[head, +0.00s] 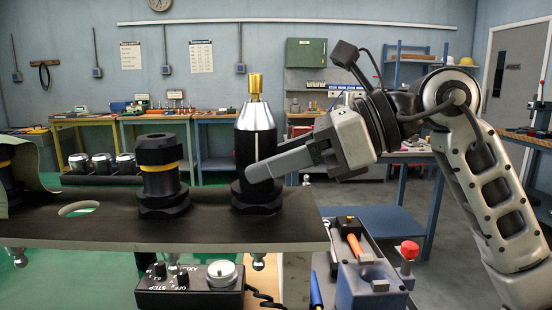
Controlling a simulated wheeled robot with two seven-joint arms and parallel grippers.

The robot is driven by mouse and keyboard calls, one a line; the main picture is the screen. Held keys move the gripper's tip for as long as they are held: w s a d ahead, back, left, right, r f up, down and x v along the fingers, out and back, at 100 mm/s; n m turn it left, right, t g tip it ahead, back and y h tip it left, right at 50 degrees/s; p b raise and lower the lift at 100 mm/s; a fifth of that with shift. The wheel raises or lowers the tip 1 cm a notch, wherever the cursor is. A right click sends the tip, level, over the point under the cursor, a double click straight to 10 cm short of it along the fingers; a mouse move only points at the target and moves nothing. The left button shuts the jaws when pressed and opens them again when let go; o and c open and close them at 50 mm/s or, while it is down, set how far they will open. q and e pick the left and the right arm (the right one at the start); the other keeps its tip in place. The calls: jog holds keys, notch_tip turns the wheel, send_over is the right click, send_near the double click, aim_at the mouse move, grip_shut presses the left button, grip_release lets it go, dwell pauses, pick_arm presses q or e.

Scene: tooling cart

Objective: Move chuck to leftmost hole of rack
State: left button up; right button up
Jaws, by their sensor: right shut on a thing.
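The chuck (256,125) is a black and silver holder with a gold-coloured bit on top. It stands upright at the right end of the dark rack (115,230), and its base appears to be at the rack's surface. My right gripper (258,168) comes in from the right and is shut on the chuck's lower body. One finger shows in front; the other is hidden. An empty oval hole (80,209) shows at the left of the rack. My left gripper is not in view.
A black holder with a yellow band (160,170) stands between the empty hole and the chuck. Another holder (6,175) is cut off at the left edge. A control box (192,290) is below the rack. A cart tray with tools (350,240) is at right.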

jog(key=shift+f+b, duration=0.1)
jog(key=shift+b, duration=0.2)
dwell(0.4)
jog(key=o, duration=1.4)
jog(key=shift+o, duration=0.3)
jog(key=shift+f, duration=0.35)
jog(key=shift+r, duration=0.1)
